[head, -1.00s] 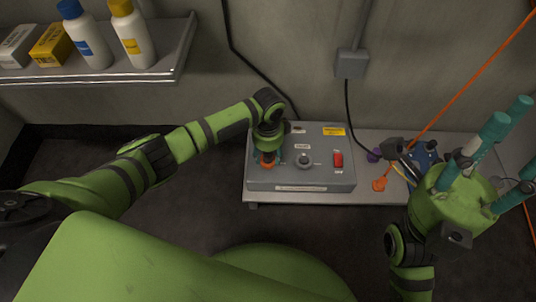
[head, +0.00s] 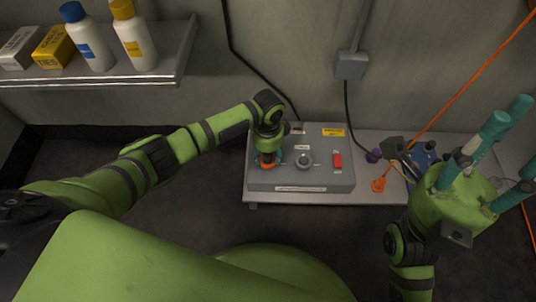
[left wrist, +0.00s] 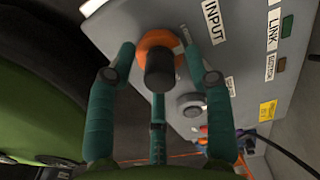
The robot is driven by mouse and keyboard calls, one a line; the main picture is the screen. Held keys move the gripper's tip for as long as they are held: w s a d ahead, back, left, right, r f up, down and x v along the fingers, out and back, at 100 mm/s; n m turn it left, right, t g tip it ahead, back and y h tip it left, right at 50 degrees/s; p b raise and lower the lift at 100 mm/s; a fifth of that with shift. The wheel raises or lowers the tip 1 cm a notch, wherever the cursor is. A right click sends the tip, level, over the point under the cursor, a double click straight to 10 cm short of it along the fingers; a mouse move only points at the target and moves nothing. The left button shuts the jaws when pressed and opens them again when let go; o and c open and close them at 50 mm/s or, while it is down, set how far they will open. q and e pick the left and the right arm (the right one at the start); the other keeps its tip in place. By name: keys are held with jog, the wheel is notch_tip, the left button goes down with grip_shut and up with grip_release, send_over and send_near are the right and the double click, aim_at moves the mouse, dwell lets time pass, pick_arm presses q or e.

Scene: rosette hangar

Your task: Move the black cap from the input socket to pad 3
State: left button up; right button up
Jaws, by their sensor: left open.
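The black cap (left wrist: 160,72) stands up from the orange ring of the input socket (left wrist: 158,40) in the left wrist view, beside the INPUT label. My left gripper (left wrist: 158,75) is open; its teal fingers are spread around the cap, with no clear contact. In the head view my left wrist covers the cap, and the orange ring (head: 267,160) shows below it. My right gripper (head: 505,145) is at the right, its teal fingers spread apart and nothing seen between them. I cannot make out pad 3.
The grey control box (head: 325,178) carries a round knob (head: 304,161) and a red switch (head: 337,160). Right of it on the bench lie an orange plug (head: 379,184), a purple plug (head: 374,155) and a blue item (head: 424,156). A shelf (head: 150,72) with bottles is at upper left.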

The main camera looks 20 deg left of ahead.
pick_arm(q)
jog(key=shift+r, duration=0.1)
dwell(0.3)
jog(key=shift+p, duration=0.4)
grip_shut()
